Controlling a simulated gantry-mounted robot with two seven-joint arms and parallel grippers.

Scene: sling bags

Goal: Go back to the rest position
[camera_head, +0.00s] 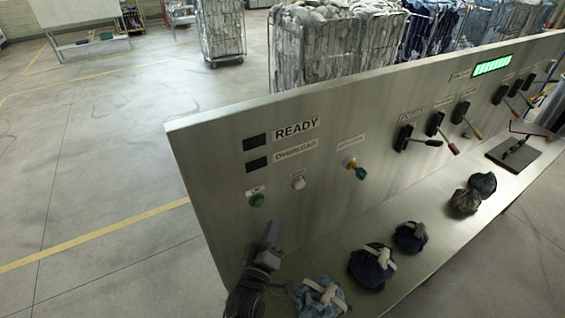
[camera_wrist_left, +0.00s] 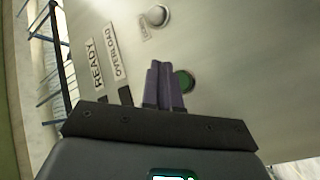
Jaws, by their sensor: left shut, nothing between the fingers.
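My left gripper (camera_head: 271,232) is in front of the lower left part of the metal control panel (camera_head: 330,130), just below and right of the green button (camera_head: 257,200). In the left wrist view its two purple fingers (camera_wrist_left: 160,85) are shut together with nothing between them. The green button (camera_wrist_left: 184,80) shows just right of the fingers there, and a pale round button (camera_wrist_left: 155,16) shows above them. I cannot tell whether the fingertips touch the panel. My right gripper is not in view.
Several tied bags lie on the metal shelf; the nearest, a light blue one (camera_head: 322,296), is close to my left gripper. Levers (camera_head: 418,141) stick out of the panel on the right. A dark plate (camera_head: 513,153) lies at the shelf's far end. Laundry cages (camera_head: 335,50) stand behind the panel.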

